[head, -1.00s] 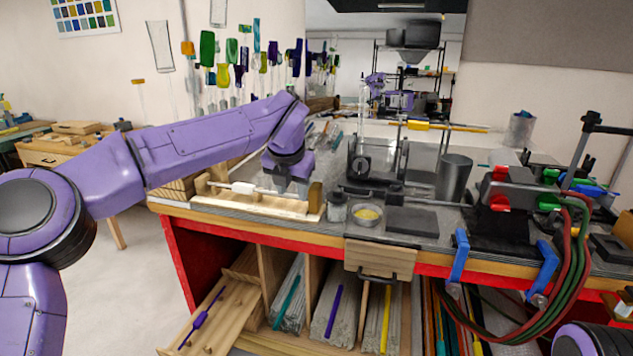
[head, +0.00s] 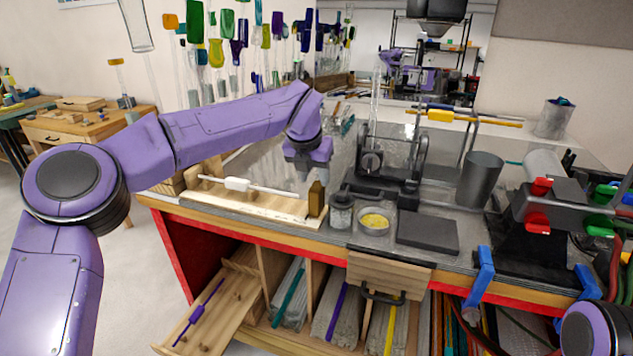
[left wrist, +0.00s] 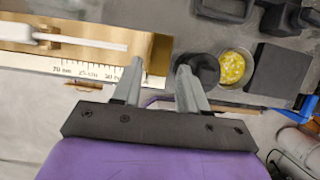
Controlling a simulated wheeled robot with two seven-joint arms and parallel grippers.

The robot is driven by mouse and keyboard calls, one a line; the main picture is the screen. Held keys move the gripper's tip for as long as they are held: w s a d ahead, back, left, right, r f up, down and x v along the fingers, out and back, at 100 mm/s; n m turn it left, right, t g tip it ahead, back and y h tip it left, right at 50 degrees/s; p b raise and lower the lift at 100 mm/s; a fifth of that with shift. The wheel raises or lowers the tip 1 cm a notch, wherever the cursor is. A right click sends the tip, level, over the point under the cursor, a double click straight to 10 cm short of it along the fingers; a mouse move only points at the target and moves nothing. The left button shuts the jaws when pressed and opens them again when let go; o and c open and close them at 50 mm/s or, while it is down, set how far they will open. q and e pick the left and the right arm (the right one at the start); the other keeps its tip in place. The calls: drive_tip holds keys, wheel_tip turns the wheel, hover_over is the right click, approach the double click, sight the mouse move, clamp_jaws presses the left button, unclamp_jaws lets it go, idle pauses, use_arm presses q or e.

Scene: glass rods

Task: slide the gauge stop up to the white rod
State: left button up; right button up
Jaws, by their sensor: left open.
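The white rod (head: 270,190) lies along the wooden gauge board (head: 225,204), with a thicker white sleeve around its left part. The gauge stop (head: 316,198), a brown upright block, stands at the board's right end. A small gap seems to lie between it and the rod's right end. My left gripper (head: 308,176) is open and empty, just above and behind the stop. In the left wrist view, its spread fingers (left wrist: 160,66) point at the board's end; the rod (left wrist: 90,45) and a printed scale lie left of them. My right gripper is out of view.
A dark flat block (head: 427,233) and a grey cup (head: 480,180) are farther right. A burner with red and green fittings (head: 545,215) stands at the right.

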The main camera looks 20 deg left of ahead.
sight(317, 186)
use_arm(q)
drive_tip(key=x, duration=0.4)
drive_tip(key=p+x, duration=0.1)
drive_tip(key=shift+w+f, duration=0.25)
drive_tip(key=shift+w, duration=0.15)
drive_tip(key=shift+s, duration=0.25)
clamp_jaws()
drive_tip(key=shift+w+a, duration=0.15)
drive_tip(key=shift+a, duration=2)
drive_tip(key=shift+d, duration=0.1)
unclamp_jaws()
drive_tip(key=shift+w, duration=0.1)
